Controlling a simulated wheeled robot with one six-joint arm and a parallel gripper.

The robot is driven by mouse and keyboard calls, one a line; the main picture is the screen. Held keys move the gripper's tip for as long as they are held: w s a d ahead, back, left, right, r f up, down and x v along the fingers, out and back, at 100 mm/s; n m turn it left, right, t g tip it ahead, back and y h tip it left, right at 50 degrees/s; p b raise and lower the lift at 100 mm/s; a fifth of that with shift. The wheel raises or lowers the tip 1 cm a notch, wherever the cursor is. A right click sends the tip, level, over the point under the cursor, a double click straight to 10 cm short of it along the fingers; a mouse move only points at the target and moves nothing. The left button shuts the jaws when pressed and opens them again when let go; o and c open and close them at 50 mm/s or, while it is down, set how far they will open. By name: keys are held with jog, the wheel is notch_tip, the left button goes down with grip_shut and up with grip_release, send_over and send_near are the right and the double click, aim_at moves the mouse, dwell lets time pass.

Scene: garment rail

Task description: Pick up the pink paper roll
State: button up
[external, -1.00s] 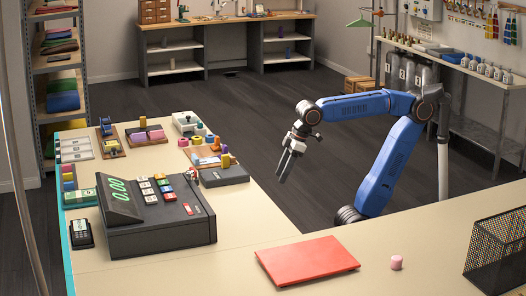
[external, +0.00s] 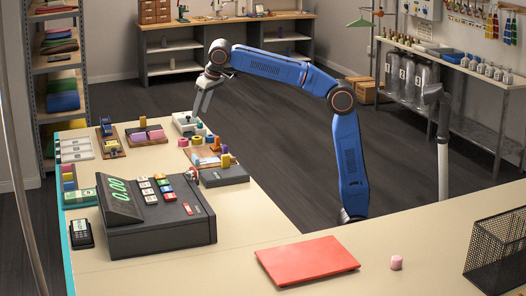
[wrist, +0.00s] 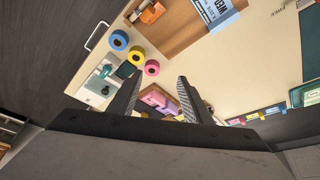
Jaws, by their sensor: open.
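A pink ring-shaped roll (wrist: 152,68) shows in the wrist view, at the end of a short row beside a yellow roll (wrist: 136,55) and a blue roll (wrist: 118,40). My gripper (external: 202,113) is open and empty, pointing down above the far end of the left counter near the rolls. In the wrist view the pink roll lies between the fingertips (wrist: 160,78), with nothing gripped.
A cash register (external: 160,225), a dark box (external: 224,177) and boards with small items crowd the left counter. A red folder (external: 306,260) and a black mesh basket (external: 497,254) are on the front counter.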

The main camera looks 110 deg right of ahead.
jog(key=w+d+r+m, duration=0.1)
jog(key=w+d, duration=0.1)
jog(key=d, duration=0.2)
send_over(183, 139)
jog(key=s+a, duration=0.1)
jog(key=a, duration=0.2)
notch_tip(183, 139, down, 11)
jog(key=shift+s+d+f, duration=0.1)
jog(key=shift+d, duration=0.05)
jog(key=shift+d+x, duration=0.2)
jog(key=shift+x, duration=2.35)
jog(key=shift+s, duration=0.15)
jog(key=c, duration=0.8)
